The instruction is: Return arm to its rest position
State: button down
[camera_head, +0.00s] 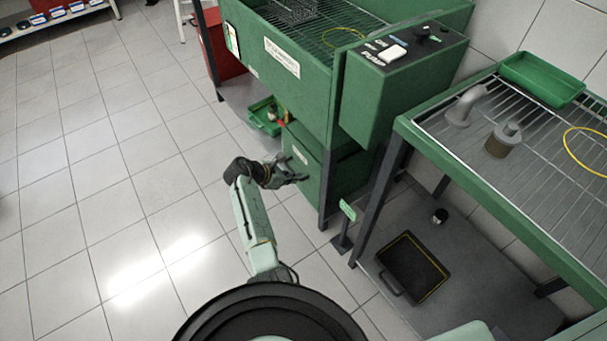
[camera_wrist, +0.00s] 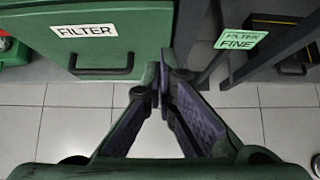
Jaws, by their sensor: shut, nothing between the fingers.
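My gripper (camera_head: 294,176) is at the end of my arm, above the tiled floor in front of the green parts washer (camera_head: 300,60). In the wrist view my gripper (camera_wrist: 163,82) shows two dark fingers meeting at their tips, with nothing between them. The arm (camera_head: 250,215) reaches forward from my body at the bottom of the head view. The gripper appears close to a green box with a FILTER label (camera_wrist: 84,30), but I cannot tell the exact gap.
A green FILTER FINE sign (camera_head: 348,210) stands on a post between table and washer. Open tiled floor (camera_head: 100,180) lies at left.

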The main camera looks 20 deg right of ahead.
jog(key=v, duration=0.5)
jog(key=shift+a+r, duration=0.1)
